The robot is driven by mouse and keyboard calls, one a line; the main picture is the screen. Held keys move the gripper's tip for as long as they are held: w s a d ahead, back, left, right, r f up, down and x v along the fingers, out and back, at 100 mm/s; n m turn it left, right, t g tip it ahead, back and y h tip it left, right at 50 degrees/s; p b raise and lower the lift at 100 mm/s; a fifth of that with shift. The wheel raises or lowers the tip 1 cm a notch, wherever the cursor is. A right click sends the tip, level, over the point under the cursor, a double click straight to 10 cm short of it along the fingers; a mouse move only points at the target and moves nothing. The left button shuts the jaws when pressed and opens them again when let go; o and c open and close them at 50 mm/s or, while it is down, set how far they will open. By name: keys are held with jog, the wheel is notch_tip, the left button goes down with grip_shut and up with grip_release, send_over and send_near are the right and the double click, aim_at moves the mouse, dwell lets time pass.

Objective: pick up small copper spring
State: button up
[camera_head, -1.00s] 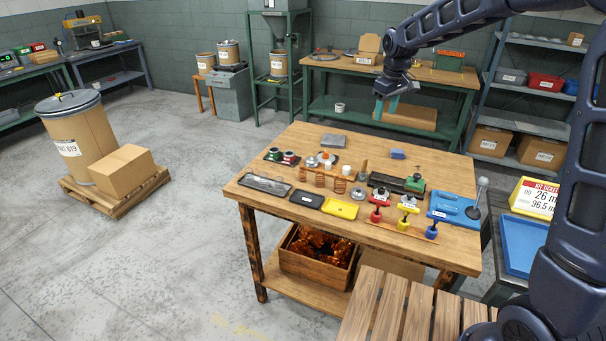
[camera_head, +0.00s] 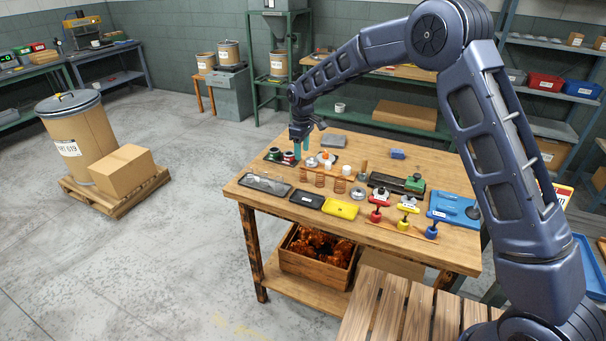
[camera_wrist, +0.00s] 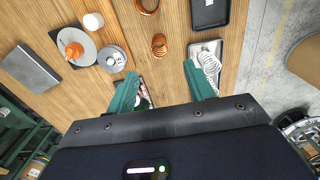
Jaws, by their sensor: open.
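A row of upright copper springs stands near the middle of the workbench. The leftmost and apparently smallest copper spring (camera_head: 305,174) also shows from above in the wrist view (camera_wrist: 159,45). A wider copper spring (camera_head: 320,181) stands beside it, cut by the top edge of the wrist view (camera_wrist: 148,5). A third copper spring (camera_head: 340,186) stands at the row's right end. My gripper (camera_head: 301,151) points down over the back left of the bench. In the wrist view its teal fingers (camera_wrist: 160,80) are wide apart and empty, with the small spring beyond their tips.
A grey tray with silver springs (camera_wrist: 207,60) and a black tray (camera_head: 307,199) lie along the front edge. A round metal piece (camera_wrist: 111,58) and white cylinder (camera_wrist: 93,21) stand near the small spring. Red and green spools are partly hidden beside a finger.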

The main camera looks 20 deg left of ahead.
aim_at(303, 169)
jog(key=f, duration=1)
jog(key=shift+d, duration=0.2)
jog(key=c, duration=1)
jog(key=shift+c, duration=0.2)
jog(key=shift+r, duration=0.15)
